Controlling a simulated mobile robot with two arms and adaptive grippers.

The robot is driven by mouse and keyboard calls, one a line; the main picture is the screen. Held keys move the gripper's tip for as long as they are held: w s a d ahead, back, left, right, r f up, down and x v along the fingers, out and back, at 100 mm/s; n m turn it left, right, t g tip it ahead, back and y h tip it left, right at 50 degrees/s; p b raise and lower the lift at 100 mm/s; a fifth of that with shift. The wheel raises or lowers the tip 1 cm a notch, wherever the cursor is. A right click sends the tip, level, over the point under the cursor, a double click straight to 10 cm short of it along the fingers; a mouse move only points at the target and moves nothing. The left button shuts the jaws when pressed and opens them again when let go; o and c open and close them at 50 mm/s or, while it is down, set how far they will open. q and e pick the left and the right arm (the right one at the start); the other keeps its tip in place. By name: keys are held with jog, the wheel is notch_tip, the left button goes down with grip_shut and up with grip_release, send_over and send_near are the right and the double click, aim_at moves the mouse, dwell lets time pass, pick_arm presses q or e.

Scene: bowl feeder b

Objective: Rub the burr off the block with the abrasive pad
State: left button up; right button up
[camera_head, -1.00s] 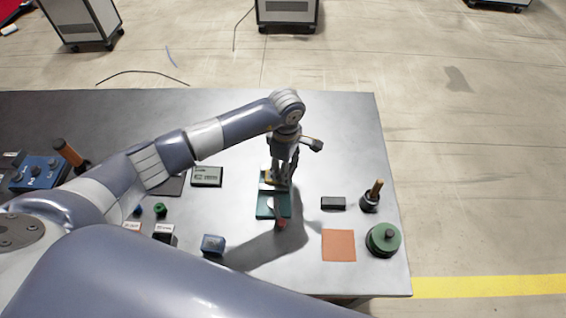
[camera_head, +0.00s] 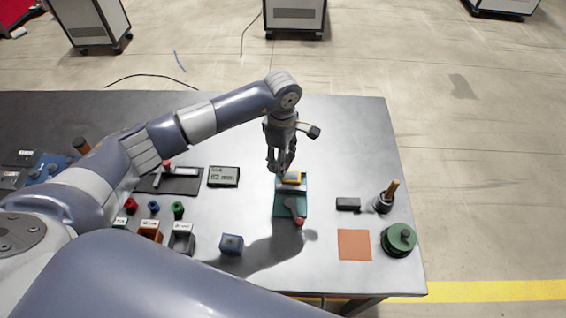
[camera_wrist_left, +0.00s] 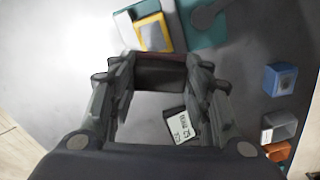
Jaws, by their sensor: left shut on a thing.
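The block (camera_head: 292,177) is yellow with a grey face and sits at the far end of a teal fixture (camera_head: 283,210). It also shows in the left wrist view (camera_wrist_left: 148,33). A grey clamp lever with a red tip (camera_head: 298,221) lies over the fixture's near half. My left gripper (camera_head: 280,168) points down just beyond the block's far left side. It is shut on a dark pad with a reddish edge (camera_wrist_left: 160,72), apart from the block in the wrist picture. I cannot make out the burr. My right gripper is not in view.
A display (camera_head: 223,176) lies left of the fixture, and a blue cube (camera_head: 231,244) stands near the front. To the right are a black block (camera_head: 348,204), an orange square (camera_head: 354,245), a brush in a holder (camera_head: 384,202) and a green round object (camera_head: 398,240).

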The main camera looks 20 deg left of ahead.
pick_arm(q)
jog(key=r, duration=0.1)
jog(key=r+p, duration=0.1)
jog(key=shift+w+a+r, duration=0.1)
jog(key=shift+a+r, duration=0.15)
jog(key=shift+r, duration=0.45)
jog(key=shift+d, duration=0.1)
